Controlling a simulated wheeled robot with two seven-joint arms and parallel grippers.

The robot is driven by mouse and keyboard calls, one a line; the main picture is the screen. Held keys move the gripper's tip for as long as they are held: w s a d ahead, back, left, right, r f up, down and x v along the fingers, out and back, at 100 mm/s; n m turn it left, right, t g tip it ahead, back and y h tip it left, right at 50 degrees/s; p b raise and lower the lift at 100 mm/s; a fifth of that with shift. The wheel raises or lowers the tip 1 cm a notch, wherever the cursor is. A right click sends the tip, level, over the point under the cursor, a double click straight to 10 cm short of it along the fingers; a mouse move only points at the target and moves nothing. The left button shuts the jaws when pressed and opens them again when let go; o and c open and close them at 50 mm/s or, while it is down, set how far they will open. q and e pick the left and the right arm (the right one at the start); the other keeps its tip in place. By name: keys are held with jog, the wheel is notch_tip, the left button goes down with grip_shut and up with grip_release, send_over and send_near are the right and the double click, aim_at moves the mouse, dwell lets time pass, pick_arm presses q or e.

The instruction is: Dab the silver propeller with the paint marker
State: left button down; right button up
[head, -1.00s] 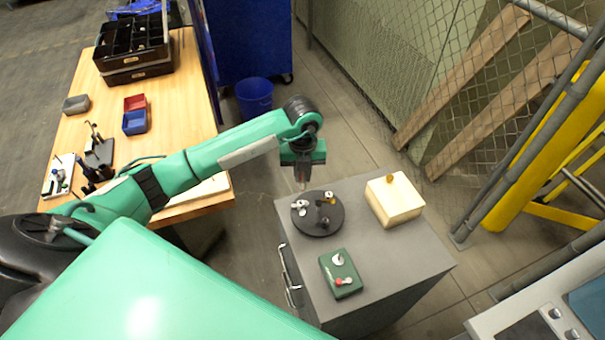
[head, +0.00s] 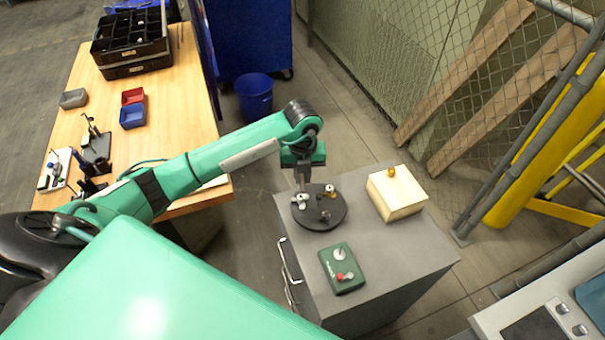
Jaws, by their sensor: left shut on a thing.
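The silver propeller (head: 299,201) sits on the left side of a round black turntable (head: 321,222) on the grey cabinet. My left gripper (head: 302,178) points down just above and behind it, at the turntable's far left edge. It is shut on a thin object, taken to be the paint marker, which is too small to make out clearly. I cannot tell whether its tip touches the propeller. A brassy part (head: 329,190) and a dark bronze part (head: 325,215) also stand on the turntable. My right gripper is not in view.
A green control box (head: 342,268) with a silver knob and red button is at the cabinet's front. A pale box (head: 397,192) with an orange knob stands at the right. A wooden bench (head: 180,125) with trays is at the left.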

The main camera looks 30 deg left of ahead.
pick_arm(q)
jog(key=shift+f, duration=0.3)
dwell(0.6)
jog(key=shift+f+b, duration=0.2)
jog(key=shift+b, duration=0.15)
dwell(0.6)
jog(key=shift+s+f, duration=0.1)
jog(key=shift+f, duration=0.1)
dwell(1.4)
jog(key=shift+r+p, duration=0.5)
jog(key=shift+r, duration=0.4)
jog(key=shift+r+p, duration=1)
jog(key=shift+r, duration=0.65)
